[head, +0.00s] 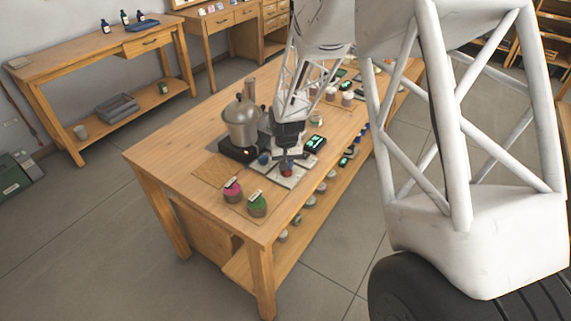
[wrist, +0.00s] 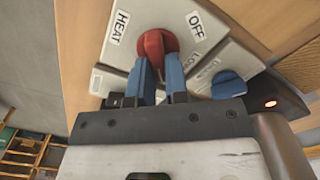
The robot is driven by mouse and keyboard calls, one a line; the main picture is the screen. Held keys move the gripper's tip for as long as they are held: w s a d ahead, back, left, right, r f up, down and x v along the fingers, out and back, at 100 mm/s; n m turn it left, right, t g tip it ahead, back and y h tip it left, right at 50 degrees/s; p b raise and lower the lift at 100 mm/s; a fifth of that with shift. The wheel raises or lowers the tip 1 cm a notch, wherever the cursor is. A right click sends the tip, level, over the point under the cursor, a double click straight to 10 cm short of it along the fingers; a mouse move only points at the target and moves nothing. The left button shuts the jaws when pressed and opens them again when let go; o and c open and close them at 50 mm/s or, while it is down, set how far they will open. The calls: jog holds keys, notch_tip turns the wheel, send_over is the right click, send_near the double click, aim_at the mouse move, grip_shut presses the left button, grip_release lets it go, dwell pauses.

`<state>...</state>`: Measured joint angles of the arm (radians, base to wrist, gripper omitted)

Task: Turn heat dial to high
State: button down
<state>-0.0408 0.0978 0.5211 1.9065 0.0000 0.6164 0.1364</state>
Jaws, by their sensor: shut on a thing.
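The red heat dial (wrist: 155,44) sits on a pale plate (wrist: 196,62) printed HEAT, OFF and, partly covered, LOW. My gripper (wrist: 158,68) has its two blue fingers shut on the dial's sides. In the head view my gripper (head: 287,158) reaches down from above, with the red dial (head: 287,169) at its tips. Which mark the dial points to is hard to tell, and any HIGH mark is hidden. The metal steam distiller (head: 241,124) stands on a dark base left of my gripper.
A pink jar (head: 232,192) and a green jar (head: 257,205) stand near the table's front. The wooden table's (head: 160,154) left end is clear.

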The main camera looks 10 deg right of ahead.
jog(key=shift+m, duration=0.9)
jog(key=c, duration=1.1)
grip_release()
jog(key=shift+d, duration=0.1)
jog(key=shift+r, duration=3.95)
